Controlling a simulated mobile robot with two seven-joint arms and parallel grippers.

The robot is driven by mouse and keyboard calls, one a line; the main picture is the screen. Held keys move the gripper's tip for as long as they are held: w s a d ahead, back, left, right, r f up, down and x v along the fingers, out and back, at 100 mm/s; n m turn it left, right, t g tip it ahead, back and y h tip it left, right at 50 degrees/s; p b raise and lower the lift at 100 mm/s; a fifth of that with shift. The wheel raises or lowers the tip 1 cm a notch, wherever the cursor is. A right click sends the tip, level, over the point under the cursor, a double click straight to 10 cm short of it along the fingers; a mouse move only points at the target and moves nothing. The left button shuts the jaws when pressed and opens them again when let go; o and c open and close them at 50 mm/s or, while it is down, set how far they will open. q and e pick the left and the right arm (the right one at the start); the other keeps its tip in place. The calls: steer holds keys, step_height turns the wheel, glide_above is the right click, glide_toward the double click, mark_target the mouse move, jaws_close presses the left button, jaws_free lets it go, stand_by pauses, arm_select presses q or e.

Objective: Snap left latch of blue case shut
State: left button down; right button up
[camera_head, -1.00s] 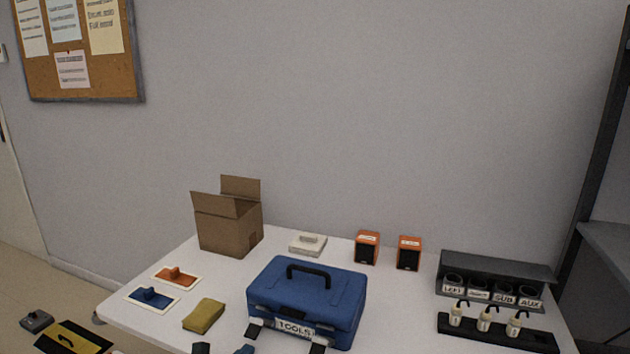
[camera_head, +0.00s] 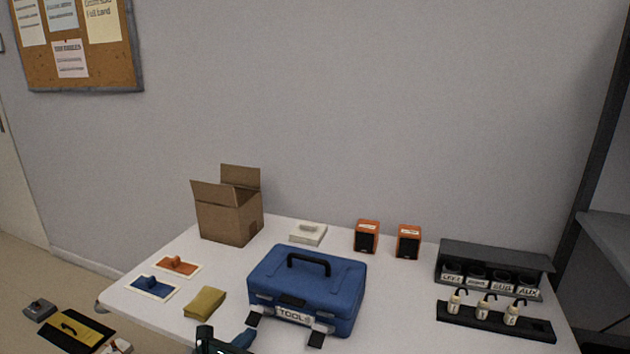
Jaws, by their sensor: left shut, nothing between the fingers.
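The blue case (camera_head: 310,283) stands lid down on the white table, with a black handle on top and a "TOOLS" label on its front. Its left latch (camera_head: 253,320) sticks out from the front and hangs open, its dark tab away from the case wall. The right latch (camera_head: 317,339) sticks out the same way. My left gripper (camera_head: 208,338) is at the bottom edge, left of and nearer than the left latch, apart from it. It is shut and empty, and partly cut off by the frame. My right gripper is not in view.
A yellow sponge-like block (camera_head: 205,302) lies left of the case. An open cardboard box (camera_head: 229,217), two orange speakers (camera_head: 367,237) and a white block (camera_head: 308,234) stand behind. A dark rack (camera_head: 495,268) and a bottle tray (camera_head: 495,319) are at right.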

arm_select(q)
steer(key=shift+w+d+r, duration=0.15)
steer(key=shift+w+d, duration=0.05)
steer(key=shift+w, duration=0.25)
steer(key=shift+w+d+r, duration=0.15)
steer(key=shift+w, duration=0.25)
steer(key=shift+s, duration=0.1)
stand_by(0.4)
steer(key=shift+s+a+p, duration=0.25)
steer(key=shift+s+p, duration=0.2)
steer(key=shift+s, duration=0.15)
steer(key=shift+s+a+p, duration=0.25)
steer(key=shift+s+p, duration=0.15)
steer(key=shift+s, duration=0.2)
steer(key=shift+s+a+p, duration=0.2)
steer(key=shift+s+a, duration=0.05)
steer(key=shift+s, duration=0.45)
steer(key=shift+s+a+p, duration=0.2)
steer(key=shift+s+a, duration=0.05)
steer(key=shift+s, duration=0.4)
steer(key=shift+s+a+p, duration=0.2)
steer(key=shift+s+a, duration=0.05)
steer(key=shift+s, duration=0.45)
